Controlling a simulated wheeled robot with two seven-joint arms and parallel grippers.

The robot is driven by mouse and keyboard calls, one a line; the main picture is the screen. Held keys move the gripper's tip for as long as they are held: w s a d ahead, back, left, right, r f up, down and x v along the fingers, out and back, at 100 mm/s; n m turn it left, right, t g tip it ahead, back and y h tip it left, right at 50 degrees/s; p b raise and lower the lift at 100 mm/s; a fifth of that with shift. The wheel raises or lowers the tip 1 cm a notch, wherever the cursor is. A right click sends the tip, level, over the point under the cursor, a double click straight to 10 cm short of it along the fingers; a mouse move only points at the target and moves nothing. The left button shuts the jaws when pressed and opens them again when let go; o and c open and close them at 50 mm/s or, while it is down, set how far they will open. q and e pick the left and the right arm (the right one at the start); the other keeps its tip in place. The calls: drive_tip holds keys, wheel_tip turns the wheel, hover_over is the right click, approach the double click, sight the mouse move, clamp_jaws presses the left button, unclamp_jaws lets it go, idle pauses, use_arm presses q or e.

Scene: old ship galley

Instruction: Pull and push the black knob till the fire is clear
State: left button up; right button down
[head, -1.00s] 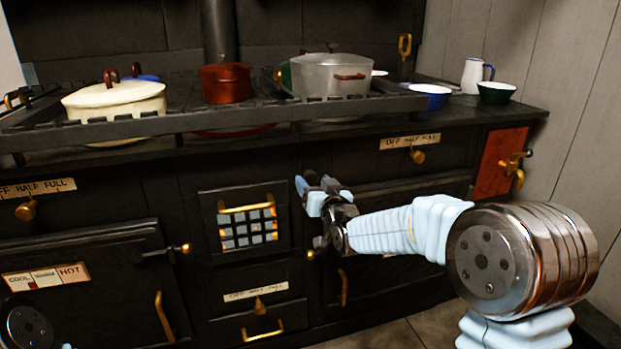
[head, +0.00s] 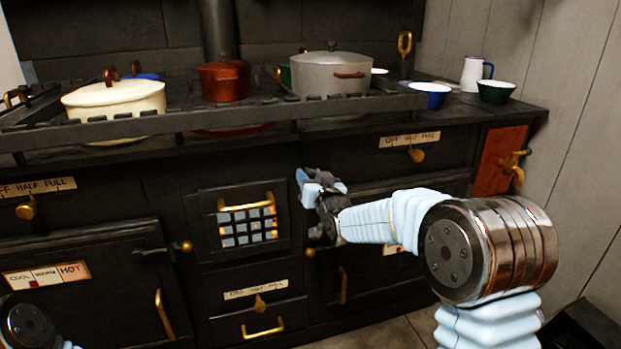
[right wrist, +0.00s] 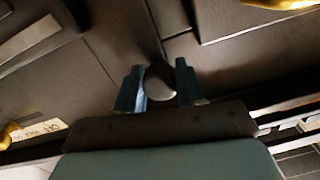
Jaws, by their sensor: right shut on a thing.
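The black knob (right wrist: 160,82) shows in the right wrist view as a dark rounded shape between the two blue fingers. My right gripper (right wrist: 160,88) is shut on it, with a finger on each side. In the head view my right gripper (head: 312,186) is at the stove front, just right of the barred fire grate, and hides the knob. The fire grate (head: 247,228) has a brass handle across its top. My left gripper is out of view; only part of my left arm shows at bottom left.
Brass knobs (head: 417,155) and oven handles stick out of the stove front (head: 155,190) around my right arm. A cream pot (head: 115,98), a red pot (head: 224,82) and a grey pot (head: 331,75) stand behind the stovetop rail. Some floor is clear at bottom right.

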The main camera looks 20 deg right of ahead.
drive_tip(key=s+b, duration=0.3)
drive_tip(key=s, duration=0.3)
drive_tip(key=shift+s, duration=0.35)
drive_tip(key=shift+d, duration=0.15)
drive_tip(key=c, duration=0.7)
unclamp_jaws()
drive_tip(key=s+d, duration=0.1)
drive_tip(key=s, duration=1.2)
drive_tip(key=shift+s+p, duration=0.35)
drive_tip(key=shift+c, duration=0.2)
